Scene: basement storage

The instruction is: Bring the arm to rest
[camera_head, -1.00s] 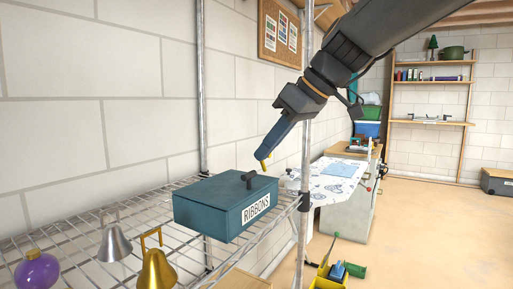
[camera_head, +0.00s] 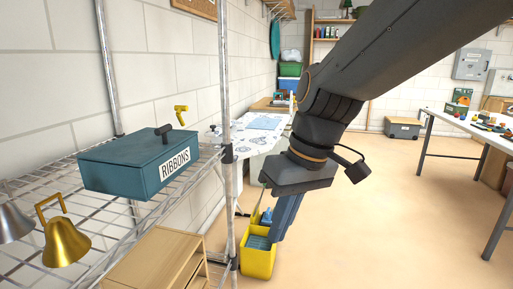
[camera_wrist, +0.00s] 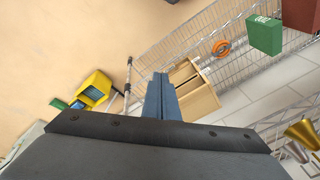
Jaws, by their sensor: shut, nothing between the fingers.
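My gripper (camera_head: 286,218) hangs downward in the head view, over the open floor to the right of the wire shelf (camera_head: 225,205). Its fingers are closed together and hold nothing. In the wrist view the two blue-grey fingers (camera_wrist: 160,97) lie side by side with no gap. My arm reaches in from the upper right. No object touches the gripper.
A teal RIBBONS box (camera_head: 150,165) and a gold bell (camera_head: 65,242) sit on the shelf, with a wooden drawer box (camera_head: 150,262) lower down. A yellow bucket (camera_head: 258,258) stands on the floor behind the gripper. Floor at right is clear up to a table (camera_head: 470,125).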

